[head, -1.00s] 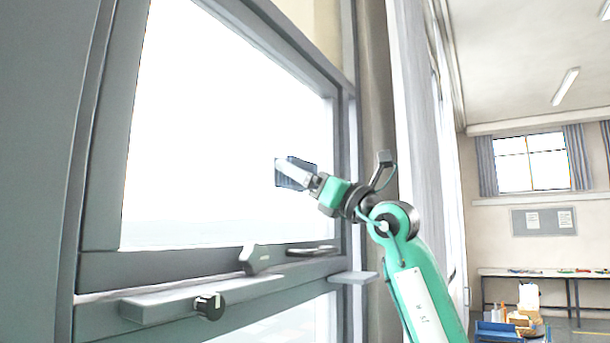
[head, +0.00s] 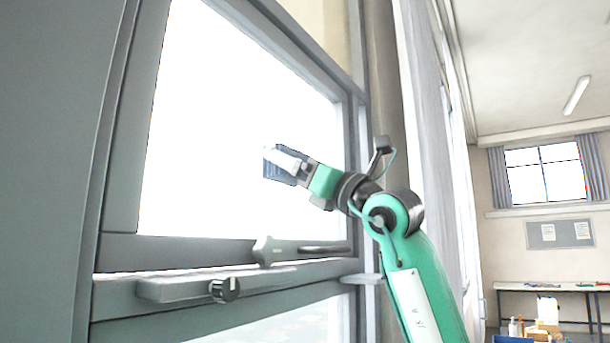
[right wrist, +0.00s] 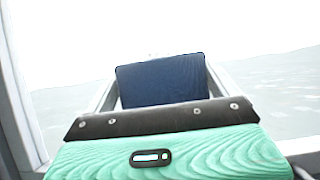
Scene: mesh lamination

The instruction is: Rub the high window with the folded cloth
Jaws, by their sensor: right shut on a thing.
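The high window (head: 235,120) is a bright pane in a grey frame, filling the left and middle of the head view. My right gripper (head: 287,163) is shut on the folded cloth (head: 271,163), a dark blue pad, in front of the right part of the pane. In the right wrist view the cloth (right wrist: 162,80) stands out flat beyond the gripper body, with the gripper fingers (right wrist: 160,104) on either side of it. I cannot tell whether the cloth touches the glass. My left gripper is not in view.
A window handle (head: 268,251) sticks out at the lower frame rail, above a ledge with a round black knob (head: 225,290). A small shelf (head: 362,279) is beside my right arm. A curtain (head: 425,130) hangs right of the window. A table (head: 550,288) stands far back.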

